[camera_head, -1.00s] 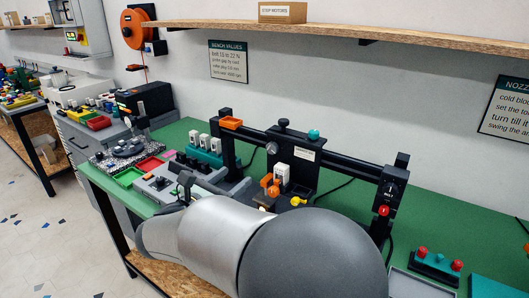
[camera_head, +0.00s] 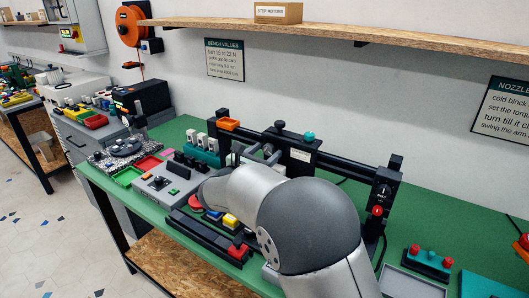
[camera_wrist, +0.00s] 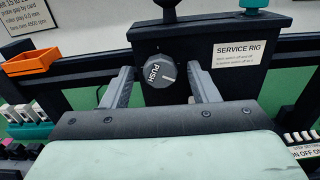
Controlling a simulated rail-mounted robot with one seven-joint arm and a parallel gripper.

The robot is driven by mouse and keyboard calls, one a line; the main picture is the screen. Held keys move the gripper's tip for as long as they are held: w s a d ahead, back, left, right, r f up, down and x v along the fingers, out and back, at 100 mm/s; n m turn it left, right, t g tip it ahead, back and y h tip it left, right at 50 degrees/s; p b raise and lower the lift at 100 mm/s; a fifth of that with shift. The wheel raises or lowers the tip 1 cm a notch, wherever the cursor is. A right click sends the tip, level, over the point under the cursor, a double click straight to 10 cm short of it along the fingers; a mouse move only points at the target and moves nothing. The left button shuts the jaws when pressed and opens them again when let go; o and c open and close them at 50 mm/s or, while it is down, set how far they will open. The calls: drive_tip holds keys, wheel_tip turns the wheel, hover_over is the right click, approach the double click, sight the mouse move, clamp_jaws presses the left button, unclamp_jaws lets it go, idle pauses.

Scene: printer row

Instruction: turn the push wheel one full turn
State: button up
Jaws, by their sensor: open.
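The push wheel is a dark grey ribbed knob (camera_wrist: 159,71) with "PUSH" and a white line on its face. It sits on the front of the black block labelled "SERVICE RIG" (camera_wrist: 195,42). In the wrist view my gripper (camera_wrist: 161,77) is open, with one grey finger to the left of the wheel and one to the right. Gaps show between the wheel and both fingers. The white line points to the right. In the head view my gripper (camera_head: 256,153) is at the rig, and my arm hides much of the area in front of it.
A black rail (camera_head: 345,165) runs across the rig, with an orange tray (camera_head: 229,125) at its left and a dial post (camera_head: 382,195) at its right. Teal and white switches (camera_head: 203,148) stand left of my gripper. A teal box with red knobs (camera_head: 430,261) is at right.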

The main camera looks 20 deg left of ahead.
drive_tip(key=c, duration=1)
drive_tip(key=shift+f+b, duration=0.15)
drive_tip(key=shift+b, duration=0.2)
